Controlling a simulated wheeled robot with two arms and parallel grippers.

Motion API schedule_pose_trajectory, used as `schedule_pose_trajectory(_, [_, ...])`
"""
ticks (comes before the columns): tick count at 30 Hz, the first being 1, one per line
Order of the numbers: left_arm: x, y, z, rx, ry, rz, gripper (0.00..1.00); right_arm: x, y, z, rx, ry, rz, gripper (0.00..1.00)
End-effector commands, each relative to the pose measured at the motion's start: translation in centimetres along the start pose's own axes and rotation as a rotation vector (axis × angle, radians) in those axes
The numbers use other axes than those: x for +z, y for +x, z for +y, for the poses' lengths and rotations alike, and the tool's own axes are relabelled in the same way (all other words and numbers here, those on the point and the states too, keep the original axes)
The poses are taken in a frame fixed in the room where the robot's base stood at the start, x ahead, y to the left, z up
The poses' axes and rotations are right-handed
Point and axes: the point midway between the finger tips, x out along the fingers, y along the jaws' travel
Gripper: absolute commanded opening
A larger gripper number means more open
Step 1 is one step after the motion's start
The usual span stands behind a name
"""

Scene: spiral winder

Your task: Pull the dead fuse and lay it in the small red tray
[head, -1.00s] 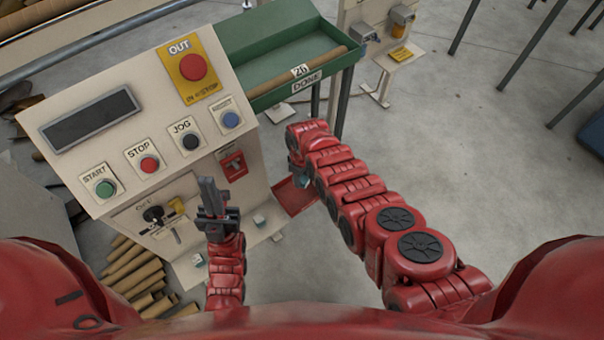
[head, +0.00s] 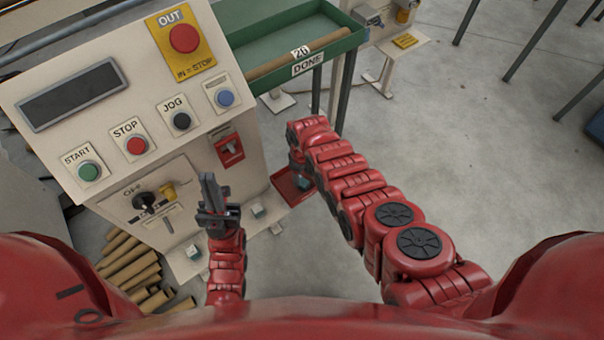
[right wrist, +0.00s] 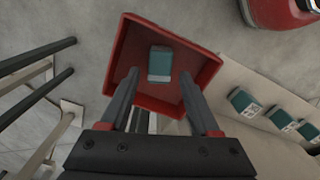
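The small red tray (head: 283,192) sits low beside the machine's cabinet; the right wrist view shows its inside (right wrist: 135,48). A teal fuse with a pale grey face (right wrist: 159,62) is over the tray floor in that view. My right gripper (right wrist: 160,76) is open above the tray, its dark fingers on either side of the fuse with gaps. In the head view my right arm hides most of this gripper. My left gripper (head: 208,182) points up in front of the cabinet, its fingers seeming closed together and empty.
Several other teal fuses (right wrist: 244,102) stand on a pale ledge beside the tray. The cabinet (head: 60,65) carries buttons, a rotary switch (head: 146,200) and a red fitting (head: 229,150). A green DONE trough (head: 285,45) stands behind. Cardboard tubes (head: 130,265) lie at lower left.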

Motion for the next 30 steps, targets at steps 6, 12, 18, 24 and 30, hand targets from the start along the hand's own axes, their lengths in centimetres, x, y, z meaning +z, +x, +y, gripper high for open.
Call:
schedule_pose_trajectory(6, [0.0, 0.0, 0.0, 0.0, 0.0, 0.0, 0.0, 0.0, 0.0, 0.0, 0.0, 0.0, 0.0, 0.76])
schedule_pose_trajectory(12, [0.0, 0.2, 0.0, 0.0, 0.0, 0.0, 0.0, 0.0, -0.3, 0.0, 0.0, 0.0, 0.0, 0.76])
schedule_pose_trajectory(18, [-0.3, 1.8, -0.1, 0.0, 0.0, 0.0, 0.0, 0.0, -2.2, 0.0, 0.001, -0.001, 0.001, 0.76])
schedule_pose_trajectory(24, [-0.4, 2.4, -0.1, 0.0, 0.0, 0.0, 0.0, -0.1, -4.5, 0.1, 0.002, 0.0, 0.003, 0.76])
schedule_pose_trajectory(30, [-0.4, 2.5, -0.1, 0.0, 0.0, 0.0, 0.0, -0.2, -7.2, 0.2, 0.005, 0.0, 0.006, 0.76])
